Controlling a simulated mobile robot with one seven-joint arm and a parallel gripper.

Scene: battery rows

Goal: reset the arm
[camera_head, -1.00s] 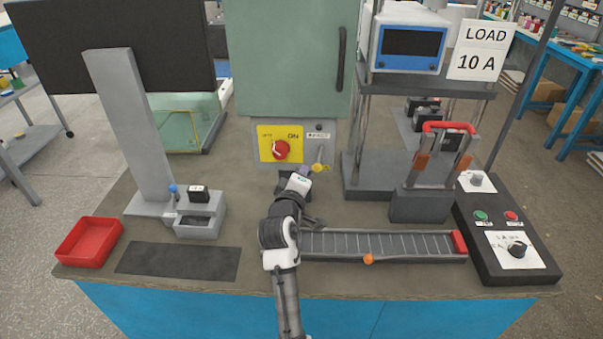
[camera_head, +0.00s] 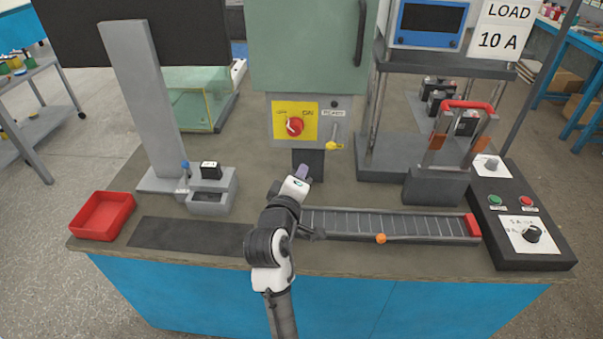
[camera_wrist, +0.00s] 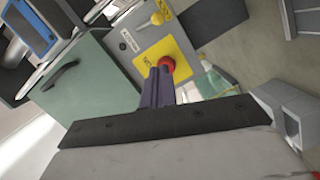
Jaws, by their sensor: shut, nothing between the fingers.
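My gripper (camera_head: 302,172) is shut and empty, held above the bench in front of the green cabinet (camera_head: 303,50). In the wrist view its purple fingers (camera_wrist: 158,88) are together and overlap part of the yellow switch panel (camera_wrist: 168,55) behind them. In the head view it is apart from the red rotary knob (camera_head: 295,127) and the yellow-tipped lever (camera_head: 333,144) on the cabinet front. My arm comes in from the bottom of the head view and hides part of the bench and the left end of the slotted rail.
A slotted rail (camera_head: 390,225) lies to the right, with a control box (camera_head: 525,230) beyond it. A red-handled fixture (camera_head: 440,180) stands behind the rail. On the left are a red tray (camera_head: 103,215), a dark mat (camera_head: 190,235) and a grey holder (camera_head: 212,195).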

